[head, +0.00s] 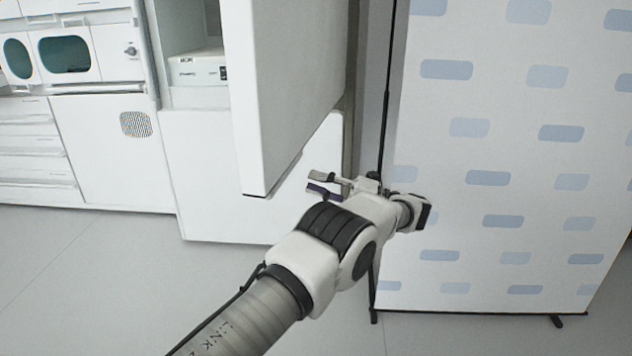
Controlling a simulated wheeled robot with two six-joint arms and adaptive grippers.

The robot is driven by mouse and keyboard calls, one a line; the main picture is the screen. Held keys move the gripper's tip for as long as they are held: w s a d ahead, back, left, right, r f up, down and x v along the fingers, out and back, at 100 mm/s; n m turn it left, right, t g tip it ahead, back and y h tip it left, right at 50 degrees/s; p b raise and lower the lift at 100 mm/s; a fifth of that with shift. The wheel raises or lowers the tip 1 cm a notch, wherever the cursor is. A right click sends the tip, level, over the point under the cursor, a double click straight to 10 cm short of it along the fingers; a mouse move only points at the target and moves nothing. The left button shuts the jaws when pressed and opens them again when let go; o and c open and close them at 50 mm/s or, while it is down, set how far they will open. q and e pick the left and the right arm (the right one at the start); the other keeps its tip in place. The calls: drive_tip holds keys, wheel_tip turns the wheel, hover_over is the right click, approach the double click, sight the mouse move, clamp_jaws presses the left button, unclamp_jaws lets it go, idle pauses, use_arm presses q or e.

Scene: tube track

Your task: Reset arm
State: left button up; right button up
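My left arm reaches in from the bottom, and its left gripper (320,183) is near the middle of the head view. Its two fingers point left with a gap between them, and nothing shows in the gap. It is in front of the white cabinet's lower part and just right of the lower end of a large white panel (285,85). I cannot tell how far the fingers are from the panel. My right gripper is out of view.
A white banner (490,215) with blue patches stands at the right on a thin black stand (374,315), close to my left wrist. White cabinets (110,165) and lab equipment (65,50) line the back left. The grey floor (110,280) at left is clear.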

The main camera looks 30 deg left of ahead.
use_arm(q)
drive_tip(key=s+a+f+m+t+h, duration=0.1)
drive_tip(key=a+f+m+t, duration=0.3)
drive_tip(key=f+m+t, duration=0.5)
drive_tip(key=s+a+f+m+t+h, duration=0.1)
drive_tip(key=a+f+m+t, duration=0.45)
drive_tip(key=f+m, duration=0.45)
drive_tip(key=s+d+f+m+t+h, duration=0.1)
drive_tip(key=s+d+f+m+h, duration=0.1)
drive_tip(key=s+f+m+h, duration=0.3)
drive_tip(key=s+d+f+m+h, duration=0.1)
drive_tip(key=s+f+m+h, duration=0.2)
drive_tip(key=f, duration=0.5)
drive_tip(key=s+d+f+m+g+h, duration=0.2)
drive_tip(key=s+d+f+m+h, duration=0.15)
drive_tip(key=s, duration=0.45)
drive_tip(key=s+d+f+m+g+h, duration=0.3)
drive_tip(key=s+f, duration=0.2)
drive_tip(key=s, duration=0.3)
drive_tip(key=s+d+m+g+h, duration=0.2)
drive_tip(key=s+d+g, duration=0.1)
drive_tip(key=s, duration=0.5)
drive_tip(key=s+d+m+g+h, duration=0.1)
drive_tip(key=s+d+m+g, duration=0.25)
drive_tip(key=s, duration=0.45)
wheel_tip(320, 180, up, 33)
drive_tip(key=p, duration=3.4)
drive_tip(key=shift+w+n+t, duration=0.3)
drive_tip(key=shift+w+n, duration=0.1)
drive_tip(key=shift+w, duration=0.05)
